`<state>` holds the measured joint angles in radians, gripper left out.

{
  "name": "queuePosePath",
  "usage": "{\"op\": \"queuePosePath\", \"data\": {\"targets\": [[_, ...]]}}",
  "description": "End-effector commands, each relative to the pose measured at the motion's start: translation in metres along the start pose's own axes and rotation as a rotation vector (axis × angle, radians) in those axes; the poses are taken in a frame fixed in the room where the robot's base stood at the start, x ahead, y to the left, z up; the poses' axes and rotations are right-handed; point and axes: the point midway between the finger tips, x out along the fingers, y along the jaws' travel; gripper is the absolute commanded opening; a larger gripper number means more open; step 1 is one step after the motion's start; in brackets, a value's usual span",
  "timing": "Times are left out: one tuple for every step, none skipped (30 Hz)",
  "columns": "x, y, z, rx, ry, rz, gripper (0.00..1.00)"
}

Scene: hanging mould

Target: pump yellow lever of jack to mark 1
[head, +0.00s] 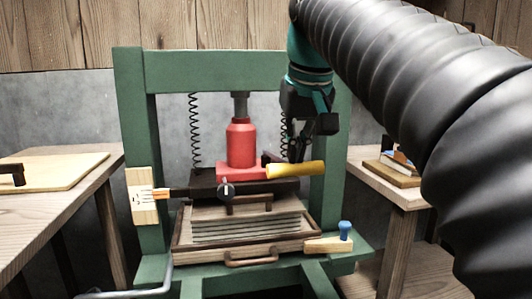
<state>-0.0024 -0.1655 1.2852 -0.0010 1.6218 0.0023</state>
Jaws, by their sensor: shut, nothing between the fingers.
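A red bottle jack (241,145) stands upright in the green press frame (132,120), on a dark plate hung between two coil springs. Its grey ram (240,104) reaches up to the top beam. The yellow lever (296,169) sticks out to the right of the jack, roughly level. My gripper (298,158) points down, shut and empty, right at the lever; I cannot tell whether it touches it. A pale wooden scale board (143,197) is on the left post, with an orange pointer (161,194) beside it. Its marks are too small to read.
Below the plate lies a tray (251,261) with a handle and a layered stack. A wooden wedge with a blue knob (344,231) sits at the right of the press bed. Wooden tables (60,205) stand to the left and right.

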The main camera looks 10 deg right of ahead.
Motion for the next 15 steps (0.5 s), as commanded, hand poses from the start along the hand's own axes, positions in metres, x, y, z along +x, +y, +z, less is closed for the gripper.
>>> {"op": "queuePosePath", "data": {"targets": [[0.008,0.0,0.004,0.0,0.0,0.0,0.0],[0.01,0.0,0.005,0.0,0.0,0.0,0.0],[0.014,0.0,0.006,0.0,0.0,0.0,0.0],[0.016,0.0,0.007,0.0,-0.001,0.0,0.0],[0.019,0.0,0.009,0.0,-0.001,0.0,0.0],[0.023,0.0,0.01,0.0,-0.001,0.0,0.0],[0.025,0.0,0.011,0.0,-0.001,0.0,0.0],[0.028,0.0,0.012,0.0,-0.001,0.0,0.0],[0.031,0.0,0.013,0.0,0.0,0.0,0.0],[0.034,0.0,0.015,0.0,0.0,0.0,0.0],[0.036,0.0,0.016,0.0,0.0,0.0,0.0],[0.04,0.0,0.017,0.0,0.0,0.0,0.0],[0.042,0.0,0.018,0.0,-0.001,0.0,0.0],[0.045,0.0,0.019,0.0,-0.001,0.0,0.0],[0.049,0.0,0.021,0.0,-0.002,0.0,0.0]]}}
